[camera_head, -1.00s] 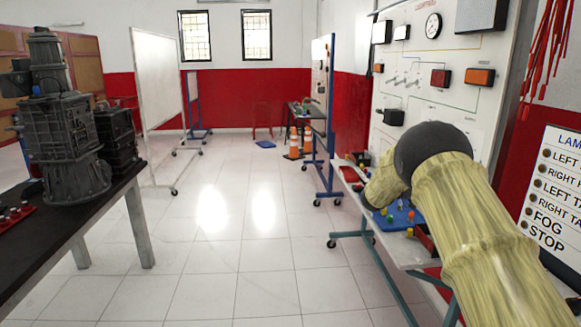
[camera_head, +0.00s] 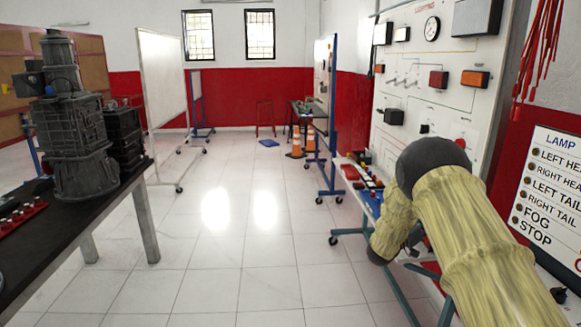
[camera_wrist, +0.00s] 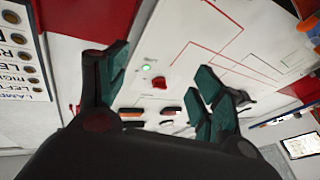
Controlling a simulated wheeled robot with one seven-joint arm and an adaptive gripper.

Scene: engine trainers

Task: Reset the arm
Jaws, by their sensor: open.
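My arm, in a pale yellow cover with a dark elbow joint, shows at the right of the head view, bent in front of the training board. My gripper (camera_wrist: 160,92) shows in the wrist view with its green-padded fingers spread wide and nothing between them. Behind it is the white face of the lighting trainer board (camera_wrist: 235,30), with a red knob (camera_wrist: 159,82) seen between the fingers. In the head view the board (camera_head: 420,85) stands at the right, and the fingers are hidden from that camera.
A bench (camera_head: 372,190) with small coloured parts stands below the board, close to my arm. A dark table (camera_head: 95,215) with an engine model (camera_head: 75,125) is at the left. The tiled floor (camera_head: 240,260) between them is clear. Orange cones (camera_head: 296,140) stand farther back.

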